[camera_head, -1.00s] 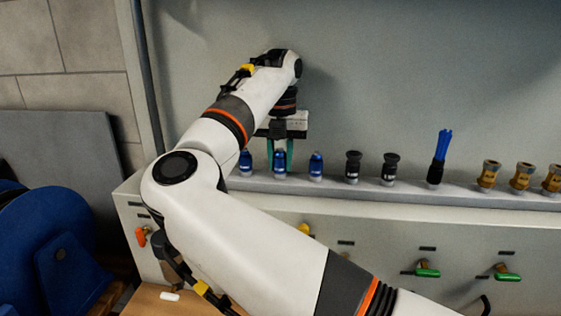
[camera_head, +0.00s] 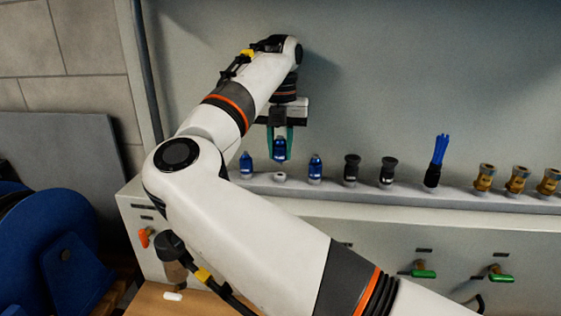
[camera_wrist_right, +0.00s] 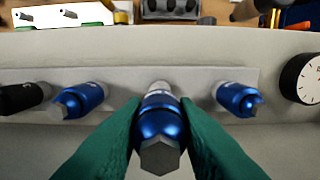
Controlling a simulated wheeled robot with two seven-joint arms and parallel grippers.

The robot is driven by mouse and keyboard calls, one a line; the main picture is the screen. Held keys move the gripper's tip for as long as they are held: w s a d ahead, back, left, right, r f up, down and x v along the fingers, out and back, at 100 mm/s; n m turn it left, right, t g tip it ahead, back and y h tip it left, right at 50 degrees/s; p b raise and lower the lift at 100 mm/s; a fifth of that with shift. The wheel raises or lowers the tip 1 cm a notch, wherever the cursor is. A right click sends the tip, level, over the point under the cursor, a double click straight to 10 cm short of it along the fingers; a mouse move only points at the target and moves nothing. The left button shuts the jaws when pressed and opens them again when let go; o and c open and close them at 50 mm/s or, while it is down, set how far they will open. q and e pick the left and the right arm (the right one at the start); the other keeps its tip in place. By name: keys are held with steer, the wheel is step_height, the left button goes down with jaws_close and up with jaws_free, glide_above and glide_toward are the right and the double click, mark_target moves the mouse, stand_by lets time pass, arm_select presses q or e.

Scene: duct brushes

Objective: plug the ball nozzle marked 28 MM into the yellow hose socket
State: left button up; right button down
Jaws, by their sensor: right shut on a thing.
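My right gripper (camera_head: 280,150) has green fingers and is shut on a blue nozzle (camera_head: 280,148), just above a bare pale peg (camera_head: 280,177) on the ledge. In the right wrist view this blue nozzle (camera_wrist_right: 160,122) sits between both fingers, its hex end towards the camera. Other blue nozzles stand upright on either side, one at left (camera_head: 246,165) and one at right (camera_head: 316,168). No size marking can be read, so I cannot tell which is 28 MM. The yellow hose socket cannot be made out in the head view. My left gripper is not in view.
Along the ledge (camera_head: 400,197) stand black nozzles (camera_head: 352,169), a blue brush (camera_head: 439,160) and brass fittings (camera_head: 485,177). The panel below has green handles (camera_head: 424,273) and an orange handle (camera_head: 145,237). A blue reel (camera_head: 50,245) stands at left. My right arm covers part of the panel.

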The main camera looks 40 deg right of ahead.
steer(key=shift+r+p, duration=0.7)
steer(key=shift+r, duration=0.5)
